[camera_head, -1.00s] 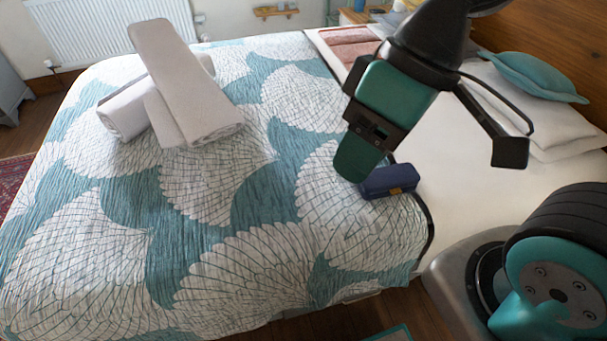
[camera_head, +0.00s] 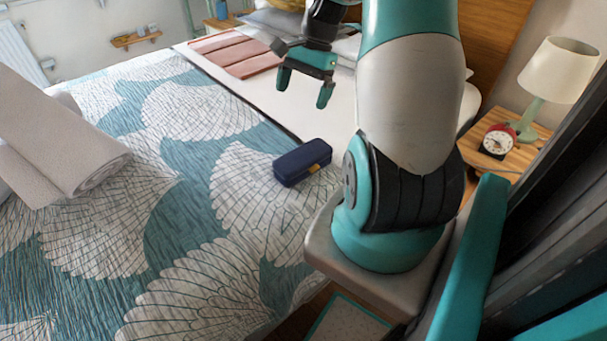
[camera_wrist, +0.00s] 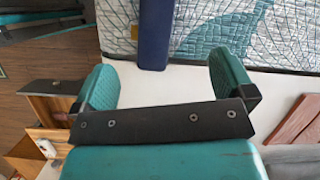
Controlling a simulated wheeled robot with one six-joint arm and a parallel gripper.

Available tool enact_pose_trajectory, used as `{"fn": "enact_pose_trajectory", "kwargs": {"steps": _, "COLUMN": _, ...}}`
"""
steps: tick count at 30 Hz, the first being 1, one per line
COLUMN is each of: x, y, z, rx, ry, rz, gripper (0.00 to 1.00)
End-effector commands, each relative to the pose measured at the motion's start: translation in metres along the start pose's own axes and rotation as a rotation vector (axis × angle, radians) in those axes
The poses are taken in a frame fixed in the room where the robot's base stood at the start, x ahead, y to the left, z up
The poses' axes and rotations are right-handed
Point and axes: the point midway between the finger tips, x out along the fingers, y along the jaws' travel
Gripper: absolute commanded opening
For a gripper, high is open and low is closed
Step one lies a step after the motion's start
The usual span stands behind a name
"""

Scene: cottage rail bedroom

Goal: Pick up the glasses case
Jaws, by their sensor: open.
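The glasses case (camera_head: 303,162) is a dark blue box with a yellowish clasp on its near side. It lies on the teal and white patterned bedspread (camera_head: 190,215), close to the spread's dark edge. My gripper (camera_head: 304,92) is open and empty, behind the case in the head view, above the white part of the bed. In the wrist view the case (camera_wrist: 154,40) shows as a dark blue strip at the top, beyond and between the open teal fingers (camera_wrist: 164,85). The fingers do not touch it.
Rolled grey towels (camera_head: 65,150) lie on the bed at the left. Folded pink cloths (camera_head: 235,52) lie near the pillows. A bedside table at the right holds a lamp (camera_head: 555,75) and a red clock (camera_head: 497,141). The bedspread around the case is clear.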

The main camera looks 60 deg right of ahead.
Motion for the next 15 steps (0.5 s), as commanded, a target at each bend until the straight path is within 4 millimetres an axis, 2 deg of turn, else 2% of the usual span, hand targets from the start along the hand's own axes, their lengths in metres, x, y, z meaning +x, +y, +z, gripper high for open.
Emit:
{"fn": "enact_pose_trajectory", "kwargs": {"steps": 1, "x": 0.007, "y": 0.013, "z": -0.025, "rx": 0.102, "ry": -0.009, "rz": -0.009, "gripper": 1.00}}
{"fn": "enact_pose_trajectory", "kwargs": {"steps": 3, "x": 0.009, "y": 0.026, "z": -0.046, "rx": 0.205, "ry": -0.016, "rz": -0.018, "gripper": 1.00}}
{"fn": "enact_pose_trajectory", "kwargs": {"steps": 6, "x": 0.014, "y": 0.037, "z": -0.061, "rx": 0.285, "ry": -0.023, "rz": -0.024, "gripper": 1.00}}
{"fn": "enact_pose_trajectory", "kwargs": {"steps": 11, "x": 0.037, "y": 0.040, "z": -0.065, "rx": 0.309, "ry": -0.026, "rz": -0.024, "gripper": 1.00}}
{"fn": "enact_pose_trajectory", "kwargs": {"steps": 15, "x": 0.070, "y": 0.039, "z": -0.064, "rx": 0.307, "ry": -0.028, "rz": -0.023, "gripper": 1.00}}
